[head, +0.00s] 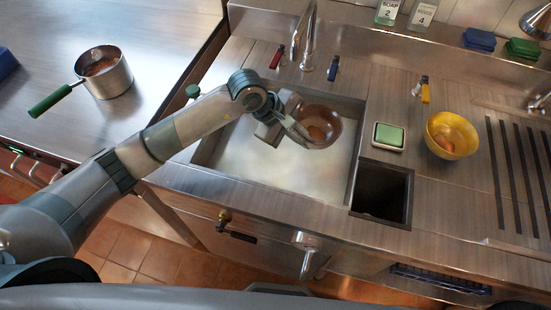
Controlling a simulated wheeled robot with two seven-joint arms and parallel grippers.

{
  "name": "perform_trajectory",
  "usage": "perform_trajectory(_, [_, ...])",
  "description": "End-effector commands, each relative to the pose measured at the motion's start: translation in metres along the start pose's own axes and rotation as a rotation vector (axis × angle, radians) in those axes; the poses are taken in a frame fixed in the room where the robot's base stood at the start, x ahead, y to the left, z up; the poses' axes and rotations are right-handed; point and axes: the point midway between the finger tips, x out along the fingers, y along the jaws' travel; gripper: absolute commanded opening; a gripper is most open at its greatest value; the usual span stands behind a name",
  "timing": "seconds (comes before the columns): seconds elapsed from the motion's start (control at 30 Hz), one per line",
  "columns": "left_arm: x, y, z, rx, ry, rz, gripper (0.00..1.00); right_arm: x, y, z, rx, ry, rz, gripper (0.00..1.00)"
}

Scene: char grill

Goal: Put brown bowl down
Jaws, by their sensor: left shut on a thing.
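The brown bowl (321,121) is a brownish, see-through looking bowl with an orange-brown patch inside. My left gripper (300,132) is shut on its left rim. It holds the bowl over the right part of the sink basin (270,176), which looks filled with pale, cloudy water. I cannot tell how high the bowl is above the water. My right gripper is not in view.
A yellow bowl (453,135) stands on the right counter near a drain grid. A green sponge (388,136) lies beside a dark square opening (382,191). The faucet (307,35) rises behind the sink. A green-handled pot (104,73) stands on the left counter.

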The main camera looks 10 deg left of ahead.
Motion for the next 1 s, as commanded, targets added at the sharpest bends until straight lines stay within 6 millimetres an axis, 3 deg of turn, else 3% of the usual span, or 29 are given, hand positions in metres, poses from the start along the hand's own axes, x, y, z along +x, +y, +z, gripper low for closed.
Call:
perform_trajectory(0.6, [-0.006,-0.078,-0.085,-0.003,0.001,-0.001,0.0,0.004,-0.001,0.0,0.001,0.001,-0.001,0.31])
perform_trajectory(1.0, [-0.008,-0.088,-0.097,0.001,0.0,0.001,0.0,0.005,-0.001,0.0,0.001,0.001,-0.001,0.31])
